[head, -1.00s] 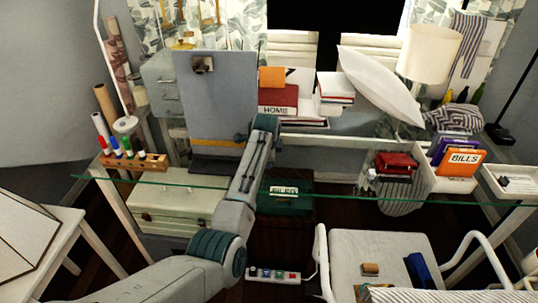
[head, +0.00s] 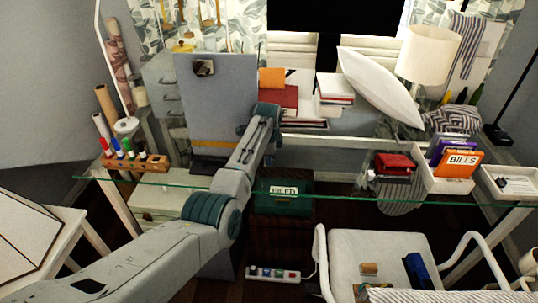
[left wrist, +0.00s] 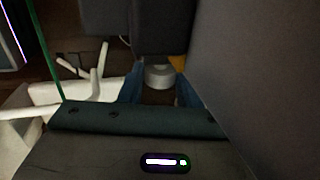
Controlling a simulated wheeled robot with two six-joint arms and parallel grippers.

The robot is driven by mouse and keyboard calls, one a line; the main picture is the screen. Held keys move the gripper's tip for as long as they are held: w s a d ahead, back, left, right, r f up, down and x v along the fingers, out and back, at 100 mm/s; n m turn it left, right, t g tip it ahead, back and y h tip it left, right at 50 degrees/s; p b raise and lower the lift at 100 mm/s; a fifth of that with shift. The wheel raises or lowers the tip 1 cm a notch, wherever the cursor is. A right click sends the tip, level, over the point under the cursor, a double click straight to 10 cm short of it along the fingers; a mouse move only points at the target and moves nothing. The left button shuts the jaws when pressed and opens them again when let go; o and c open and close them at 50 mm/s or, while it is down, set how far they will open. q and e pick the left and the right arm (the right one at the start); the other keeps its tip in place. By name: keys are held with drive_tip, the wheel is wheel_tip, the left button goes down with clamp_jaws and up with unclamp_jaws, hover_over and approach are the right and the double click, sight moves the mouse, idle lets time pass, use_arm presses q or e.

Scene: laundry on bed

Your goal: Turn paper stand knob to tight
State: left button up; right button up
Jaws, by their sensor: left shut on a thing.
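The paper stand (head: 215,97) is a grey-blue upright board with a small dark clip (head: 204,68) at its top, standing on the glass desk in the head view. My left arm reaches up to the board's right edge, and its fingers are hidden behind the board there. In the left wrist view the blue fingers of my left gripper (left wrist: 157,92) are on either side of a pale round knob (left wrist: 158,74) and shut on it. The board's dark surface fills the right of that view. The knob is hidden in the head view. My right gripper is not in view.
A wooden rack of markers (head: 135,162) stands left of the stand. Books (head: 335,88) and a white pillow (head: 380,85) are behind and to the right. A bills box (head: 445,185) is on the right. A white chair (head: 380,255) stands in front of the desk.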

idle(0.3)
use_arm(q)
drive_tip(key=o, duration=1)
drive_tip(key=shift+r, duration=0.1)
drive_tip(key=b+v, duration=0.1)
drive_tip(key=v, duration=0.9)
drive_tip(key=shift+r, duration=0.35)
